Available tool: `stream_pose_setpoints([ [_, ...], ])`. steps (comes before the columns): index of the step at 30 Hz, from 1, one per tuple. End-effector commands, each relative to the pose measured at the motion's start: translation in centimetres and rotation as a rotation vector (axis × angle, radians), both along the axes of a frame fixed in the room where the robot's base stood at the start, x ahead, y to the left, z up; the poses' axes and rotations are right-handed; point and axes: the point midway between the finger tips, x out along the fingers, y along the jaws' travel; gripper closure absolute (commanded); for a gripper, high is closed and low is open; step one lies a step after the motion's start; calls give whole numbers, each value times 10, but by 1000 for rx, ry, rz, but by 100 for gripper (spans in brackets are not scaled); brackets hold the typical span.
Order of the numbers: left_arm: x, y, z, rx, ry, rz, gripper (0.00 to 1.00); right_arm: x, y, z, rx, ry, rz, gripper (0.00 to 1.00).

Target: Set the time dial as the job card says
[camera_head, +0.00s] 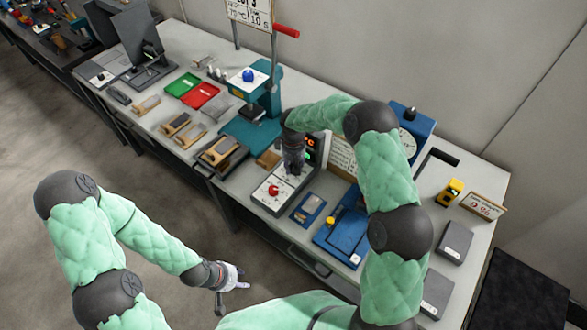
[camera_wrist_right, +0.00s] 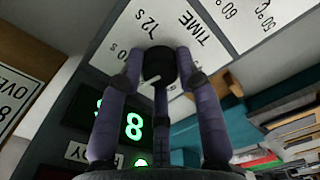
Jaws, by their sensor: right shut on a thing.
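The time dial (camera_wrist_right: 158,64) is a small black knob with a white pointer line, on a white scale plate marked TIME in the right wrist view. A 12 s mark and a partly hidden mark are beside it. My right gripper (camera_wrist_right: 158,70) is shut on the dial; it also shows from above in the head view (camera_head: 291,172), over the control box (camera_head: 268,203). A green display (camera_wrist_right: 133,126) shows an 8. The job card (camera_head: 250,12), cut off at the top, reads about 70 °C and 10 S. My left gripper (camera_head: 236,284) is open and empty, low in front of the table.
A red button (camera_head: 273,190) is on the control box. A teal press (camera_head: 262,95), red tray (camera_head: 201,95) and green tray (camera_head: 184,84) stand to the left. A blue gauge (camera_head: 415,125) is behind my right arm. A yellow item (camera_head: 449,192) stands right.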

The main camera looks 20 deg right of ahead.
Motion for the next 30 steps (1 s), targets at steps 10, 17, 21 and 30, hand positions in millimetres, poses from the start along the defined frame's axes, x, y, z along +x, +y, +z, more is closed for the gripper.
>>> stream_pose_setpoints([
  [10,0,0,-20,0,0,0,60,2,1,-1,3,-5,-329,98],
  [17,0,0,-29,0,0,0,60,2,1,0,3,-6,-535,98],
  [21,0,0,-33,0,0,0,60,2,0,0,3,-5,-640,98],
  [30,0,0,-38,0,0,0,60,2,0,1,4,-6,-792,98],
])
